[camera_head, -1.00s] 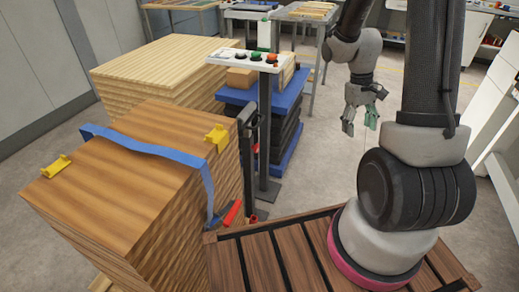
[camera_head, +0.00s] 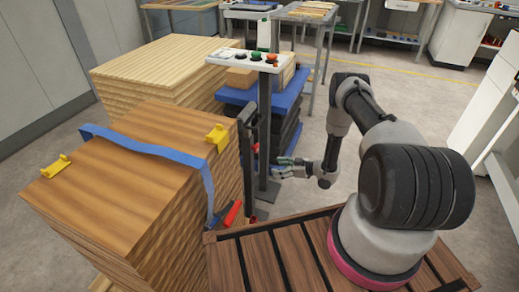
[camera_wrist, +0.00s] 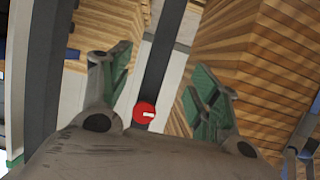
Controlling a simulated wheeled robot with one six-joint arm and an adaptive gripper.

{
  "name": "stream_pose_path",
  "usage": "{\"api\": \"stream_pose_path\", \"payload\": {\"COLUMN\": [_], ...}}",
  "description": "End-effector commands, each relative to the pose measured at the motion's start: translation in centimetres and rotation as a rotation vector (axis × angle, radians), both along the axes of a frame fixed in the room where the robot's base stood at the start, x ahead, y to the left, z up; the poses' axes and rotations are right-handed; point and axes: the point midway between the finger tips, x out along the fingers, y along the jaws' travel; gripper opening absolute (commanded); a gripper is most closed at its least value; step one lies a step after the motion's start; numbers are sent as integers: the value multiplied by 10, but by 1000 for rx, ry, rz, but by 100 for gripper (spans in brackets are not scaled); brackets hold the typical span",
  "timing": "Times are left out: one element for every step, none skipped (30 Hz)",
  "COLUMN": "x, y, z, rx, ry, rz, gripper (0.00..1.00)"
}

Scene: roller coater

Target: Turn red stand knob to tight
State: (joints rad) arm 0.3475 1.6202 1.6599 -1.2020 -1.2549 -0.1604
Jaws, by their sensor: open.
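The round red knob (camera_wrist: 144,114) shows in the wrist view, low between my finger bases, with a short white mark lying nearly level. It sits on or in front of a dark upright post (camera_wrist: 162,52). My gripper (camera_wrist: 162,80) is open and empty, its two green-padded fingers on either side of the knob in the picture. I see no contact with the knob. In the head view my gripper (camera_head: 283,168) points left at the dark stand post (camera_head: 264,125). A small red spot (camera_head: 256,148) shows beside that post; I cannot tell if it is the knob.
A button panel (camera_head: 243,60) tops the post. A tall wood stack (camera_head: 130,135) with a blue strap (camera_head: 150,148) stands left, and a red-handled tool (camera_head: 232,213) hangs by its corner. Open floor (camera_head: 400,90) lies right and behind.

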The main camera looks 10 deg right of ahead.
Motion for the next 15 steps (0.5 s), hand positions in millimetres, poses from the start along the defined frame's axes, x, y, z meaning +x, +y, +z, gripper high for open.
{"api": "stream_pose_path", "payload": {"x": [9, 11, 13, 13, 13, 13, 13, 14, 16, 17, 19, 22, 25, 28, 32], "y": [7, 11, 16, 18, 20, 21, 21, 22, 24, 26, 28, 33, 37, 41, 47], "z": [23, 35, 50, 59, 67, 75, 80, 83, 86, 87, 88, 87, 87, 87, 87], "rx": [58, 94, 139, 167, 193, 219, 232, 241, 249, 252, 251, 249, 250, 249, 249], "ry": [-78, -118, -164, -190, -212, -238, -252, -263, -272, -277, -279, -279, -278, -277, -278], "rz": [25, 37, 50, 56, 61, 62, 61, 58, 58, 58, 58, 59, 60, 60, 59], "gripper": [62, 62, 62, 62, 62, 62, 62, 62, 62, 62, 62, 62, 62, 62, 62]}}
